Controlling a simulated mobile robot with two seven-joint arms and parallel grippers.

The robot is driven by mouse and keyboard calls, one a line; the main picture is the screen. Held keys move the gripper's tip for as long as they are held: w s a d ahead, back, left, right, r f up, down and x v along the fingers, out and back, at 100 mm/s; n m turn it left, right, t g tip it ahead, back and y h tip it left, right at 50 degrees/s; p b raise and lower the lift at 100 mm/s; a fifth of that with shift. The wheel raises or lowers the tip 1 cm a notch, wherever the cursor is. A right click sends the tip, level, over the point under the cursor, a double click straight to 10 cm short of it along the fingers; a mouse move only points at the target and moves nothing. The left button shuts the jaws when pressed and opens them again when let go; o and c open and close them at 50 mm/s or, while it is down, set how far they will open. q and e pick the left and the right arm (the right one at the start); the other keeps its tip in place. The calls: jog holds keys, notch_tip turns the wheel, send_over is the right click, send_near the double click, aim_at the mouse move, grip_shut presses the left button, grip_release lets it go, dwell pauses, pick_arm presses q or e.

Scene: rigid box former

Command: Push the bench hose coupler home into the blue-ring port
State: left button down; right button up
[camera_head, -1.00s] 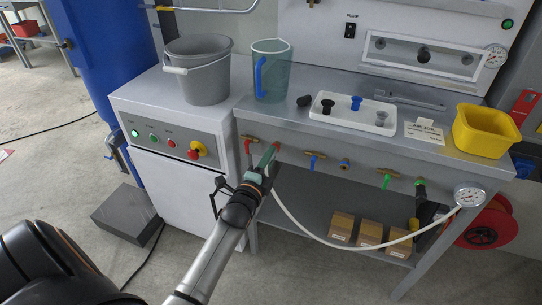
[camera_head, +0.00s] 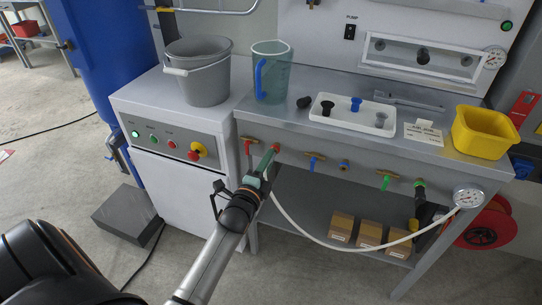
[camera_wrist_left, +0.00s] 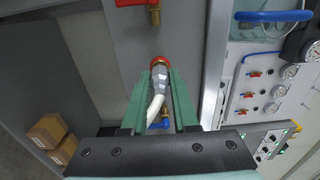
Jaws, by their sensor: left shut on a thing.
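My left gripper (camera_head: 268,157) is shut on the hose coupler. In the left wrist view the pale grey coupler (camera_wrist_left: 160,80) lies between its green fingers, with the white hose (camera_wrist_left: 155,107) bending back from it. The coupler's front end is at the red-ring port (camera_wrist_left: 159,62); I cannot tell whether it is in the port or just against it. The blue-ring port (camera_head: 343,164) is on the bench front, right of the blue-lever valve (camera_head: 313,157), and looks empty. The hose (camera_head: 330,242) sags from the gripper toward the gauge (camera_head: 469,196). My right gripper is not in view.
A red-lever valve (camera_head: 248,145) is left of the gripper. A green-lever valve (camera_head: 385,177) and green-ring port (camera_head: 420,184) are farther right. A bucket (camera_head: 205,80), jug (camera_head: 271,75), white tray (camera_head: 350,118) and yellow bin (camera_head: 485,133) stand above. Boxes (camera_head: 369,234) sit on the lower shelf.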

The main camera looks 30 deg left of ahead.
pick_arm(q)
jog(key=p+v, duration=0.2)
jog(key=v, duration=0.3)
dwell(0.8)
dwell(0.4)
